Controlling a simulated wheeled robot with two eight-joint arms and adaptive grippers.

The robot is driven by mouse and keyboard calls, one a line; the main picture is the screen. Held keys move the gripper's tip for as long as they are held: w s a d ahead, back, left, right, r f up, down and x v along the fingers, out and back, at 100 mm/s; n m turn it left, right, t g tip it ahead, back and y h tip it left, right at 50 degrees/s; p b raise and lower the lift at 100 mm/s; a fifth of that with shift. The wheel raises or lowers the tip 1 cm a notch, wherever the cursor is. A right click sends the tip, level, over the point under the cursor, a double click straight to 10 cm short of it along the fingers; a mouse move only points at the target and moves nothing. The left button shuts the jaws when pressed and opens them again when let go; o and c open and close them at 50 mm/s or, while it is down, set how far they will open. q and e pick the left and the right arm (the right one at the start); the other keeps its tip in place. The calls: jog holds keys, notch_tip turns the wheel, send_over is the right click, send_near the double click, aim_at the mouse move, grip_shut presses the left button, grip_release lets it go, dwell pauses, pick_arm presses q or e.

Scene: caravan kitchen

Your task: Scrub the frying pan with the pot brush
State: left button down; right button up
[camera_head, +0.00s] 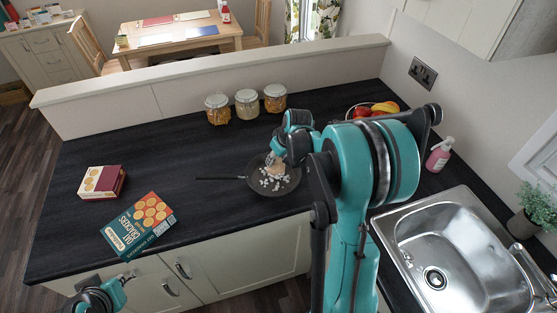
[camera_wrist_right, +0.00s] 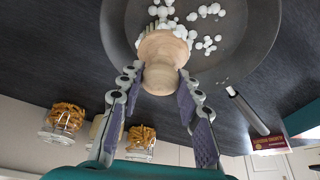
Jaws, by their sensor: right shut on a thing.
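The dark frying pan (camera_head: 286,184) lies on the black worktop, its handle (camera_head: 222,178) pointing left. White foam blobs (camera_head: 267,184) cover part of its inside; they also show in the right wrist view (camera_wrist_right: 208,10). My right gripper (camera_wrist_right: 163,85) is over the pan and shut on the pale wooden pot brush (camera_wrist_right: 163,62). The brush head is down at the foam in the pan; whether its bristles touch the pan floor is hard to tell. My left gripper (camera_head: 126,277) is low at the left front, by the cabinet fronts, its fingers too small to judge.
Three glass jars (camera_head: 246,103) stand behind the pan. A fruit bowl (camera_head: 374,109), a pink soap bottle (camera_head: 438,155) and the steel sink (camera_head: 455,250) are to the right. A cracker box (camera_head: 138,225) and a smaller red box (camera_head: 101,182) are on the left. The worktop between boxes and pan is clear.

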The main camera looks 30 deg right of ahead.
aim_at(266, 179)
jog(key=shift+w+a+f, duration=0.1)
jog(key=shift+w+a, duration=0.2)
jog(key=shift+a, duration=0.3)
jog(key=shift+w+a, duration=0.25)
jog(key=shift+a, duration=0.35)
jog(key=shift+s+a, duration=0.8)
jog(key=shift+a, duration=0.3)
jog(key=shift+s+d, duration=0.1)
jog(key=shift+s, duration=1.4)
jog(key=shift+w+d, duration=0.85)
jog(key=shift+d, duration=0.3)
notch_tip(266, 179, up, 9)
jog(key=p, duration=0.6)
jog(key=shift+f, duration=0.2)
jog(key=shift+a, duration=0.1)
